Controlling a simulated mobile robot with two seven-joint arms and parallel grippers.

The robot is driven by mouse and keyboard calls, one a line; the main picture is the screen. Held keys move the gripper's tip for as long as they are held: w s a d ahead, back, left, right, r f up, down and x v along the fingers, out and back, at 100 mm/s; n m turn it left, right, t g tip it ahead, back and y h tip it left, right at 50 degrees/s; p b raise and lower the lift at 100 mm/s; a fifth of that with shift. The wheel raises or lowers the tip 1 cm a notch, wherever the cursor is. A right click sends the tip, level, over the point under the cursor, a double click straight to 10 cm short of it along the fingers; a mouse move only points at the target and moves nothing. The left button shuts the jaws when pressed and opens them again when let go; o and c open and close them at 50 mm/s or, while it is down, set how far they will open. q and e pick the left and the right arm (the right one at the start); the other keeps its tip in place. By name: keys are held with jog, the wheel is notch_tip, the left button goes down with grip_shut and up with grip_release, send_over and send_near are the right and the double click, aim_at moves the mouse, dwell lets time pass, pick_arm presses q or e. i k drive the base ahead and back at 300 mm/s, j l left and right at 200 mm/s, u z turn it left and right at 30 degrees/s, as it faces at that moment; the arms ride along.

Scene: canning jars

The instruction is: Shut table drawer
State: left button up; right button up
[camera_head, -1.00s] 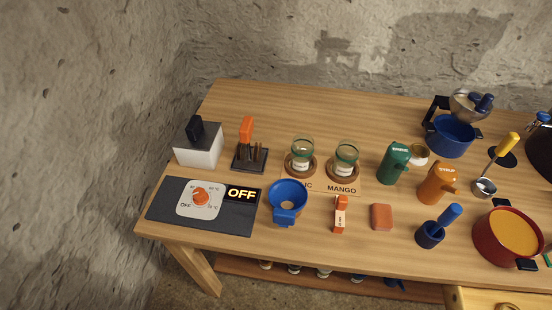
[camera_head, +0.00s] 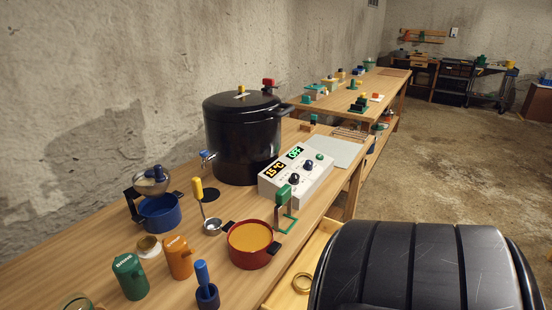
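The table drawer (camera_head: 318,247) is pulled out from the front side of the wooden table (camera_head: 240,208). Its light wood shows below the red pot, and a brass-coloured ring (camera_head: 302,282) lies at or in it. Much of the drawer is hidden behind a large dark ribbed part of my own arm at the lower right. Neither gripper shows in this view.
On the table stand a red pot (camera_head: 250,262) with orange contents, a large black pot (camera_head: 243,150), a white control box (camera_head: 296,180), a blue pot (camera_head: 160,212), and green and orange jugs. A second table (camera_head: 375,90) stands behind. The floor at right is open.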

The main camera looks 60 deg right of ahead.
aim_at(282, 297)
jog(key=z, duration=2.6)
jog(key=k+l, duration=0.05)
jog(key=l, duration=0.05)
